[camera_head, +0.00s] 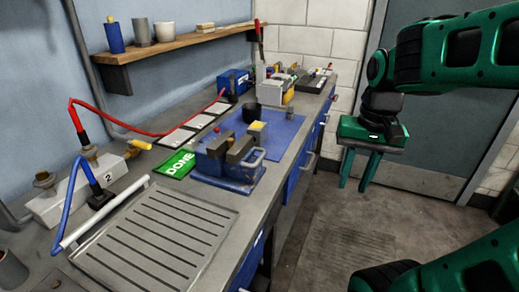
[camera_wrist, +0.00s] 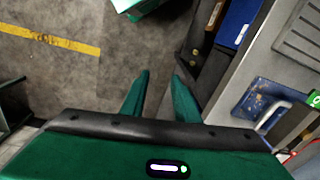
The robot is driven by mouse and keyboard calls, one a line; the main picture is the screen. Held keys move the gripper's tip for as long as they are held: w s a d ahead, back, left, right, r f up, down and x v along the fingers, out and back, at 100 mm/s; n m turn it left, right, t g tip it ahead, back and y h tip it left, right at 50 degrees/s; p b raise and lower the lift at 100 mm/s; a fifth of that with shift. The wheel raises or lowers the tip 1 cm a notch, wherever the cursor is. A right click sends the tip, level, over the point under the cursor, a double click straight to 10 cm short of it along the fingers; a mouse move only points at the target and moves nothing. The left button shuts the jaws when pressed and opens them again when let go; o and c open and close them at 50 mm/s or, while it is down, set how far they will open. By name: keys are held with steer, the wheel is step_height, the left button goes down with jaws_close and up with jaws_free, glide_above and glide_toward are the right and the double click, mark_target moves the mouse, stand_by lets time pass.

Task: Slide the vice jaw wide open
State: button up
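The vice has a blue base (camera_head: 228,178) and stands on the bench near the blue mat. Its two dark grey jaw blocks (camera_head: 239,149) sit close together; the exact gap is hard to tell. A light grey bar handle (camera_head: 254,160) is on its right side. Part of the vice (camera_wrist: 258,95) and its handle (camera_wrist: 274,112) show at the right of the wrist view. My gripper (camera_head: 354,187) hangs over the floor, right of the bench and apart from the vice. Its green fingers (camera_wrist: 161,74) are spread and empty.
A slotted grey tray (camera_head: 155,235) lies on the near bench, and a green DONE mat (camera_head: 176,164) lies left of the vice. A black cup (camera_head: 251,112) and a machine (camera_head: 274,85) stand behind. The floor (camera_head: 340,235) beside the bench is clear.

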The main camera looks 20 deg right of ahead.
steer(key=w+a+r, duration=0.5)
steer(key=w, duration=0.3)
steer(key=m+y, duration=0.1)
steer(key=m, duration=0.1)
glide_toward(260, 156)
steer(key=shift+t, duration=0.4)
steer(key=f, duration=0.7)
steer(key=shift+a+f, duration=0.25)
steer(key=shift+a, duration=0.05)
jaws_close()
